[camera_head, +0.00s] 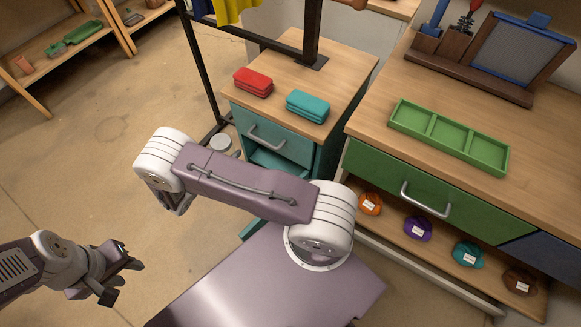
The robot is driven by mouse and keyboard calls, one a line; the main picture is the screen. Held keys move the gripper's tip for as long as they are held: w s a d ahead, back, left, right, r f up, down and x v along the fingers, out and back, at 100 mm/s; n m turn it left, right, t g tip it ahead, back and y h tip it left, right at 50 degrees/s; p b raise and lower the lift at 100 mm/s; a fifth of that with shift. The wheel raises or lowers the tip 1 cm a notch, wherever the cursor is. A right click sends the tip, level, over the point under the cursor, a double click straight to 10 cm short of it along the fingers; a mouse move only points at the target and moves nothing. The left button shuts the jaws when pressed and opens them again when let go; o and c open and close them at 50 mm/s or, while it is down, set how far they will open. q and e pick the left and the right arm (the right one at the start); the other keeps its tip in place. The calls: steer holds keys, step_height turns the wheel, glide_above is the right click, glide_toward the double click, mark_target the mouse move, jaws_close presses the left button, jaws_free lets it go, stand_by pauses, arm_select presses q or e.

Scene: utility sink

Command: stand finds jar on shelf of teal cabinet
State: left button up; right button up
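The teal cabinet (328,152) stands at upper centre, with a wooden top, a drawer with a metal handle and an open shelf (270,160) below it. My arm covers much of the shelf and lower front. A round, pale grey lid-like top (221,142) shows left of the cabinet, just behind my arm; it may be the finds jar, but its body and what it stands on are hidden. My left gripper (122,277) is at lower left, open and empty over the floor, well away from the cabinet. My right gripper is out of view.
The green-drawer bench (375,165) on the right holds a green tray (448,138); several coloured bundles sit below. The left floor is clear.

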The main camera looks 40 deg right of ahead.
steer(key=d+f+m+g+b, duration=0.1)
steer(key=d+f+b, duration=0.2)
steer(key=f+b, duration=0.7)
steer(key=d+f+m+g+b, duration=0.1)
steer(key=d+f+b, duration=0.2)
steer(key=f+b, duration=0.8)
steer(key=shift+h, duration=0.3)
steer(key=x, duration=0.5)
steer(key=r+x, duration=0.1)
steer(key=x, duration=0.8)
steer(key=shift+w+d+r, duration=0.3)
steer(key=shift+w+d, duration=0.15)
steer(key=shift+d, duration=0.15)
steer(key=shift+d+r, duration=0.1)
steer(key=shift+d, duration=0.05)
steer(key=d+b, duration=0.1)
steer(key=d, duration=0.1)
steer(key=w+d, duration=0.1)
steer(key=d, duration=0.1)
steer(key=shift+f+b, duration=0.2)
steer(key=shift+b, duration=0.2)
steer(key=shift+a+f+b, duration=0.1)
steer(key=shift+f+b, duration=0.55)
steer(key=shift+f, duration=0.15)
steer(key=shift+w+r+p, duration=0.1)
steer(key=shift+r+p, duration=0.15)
steer(key=shift+p, duration=0.05)
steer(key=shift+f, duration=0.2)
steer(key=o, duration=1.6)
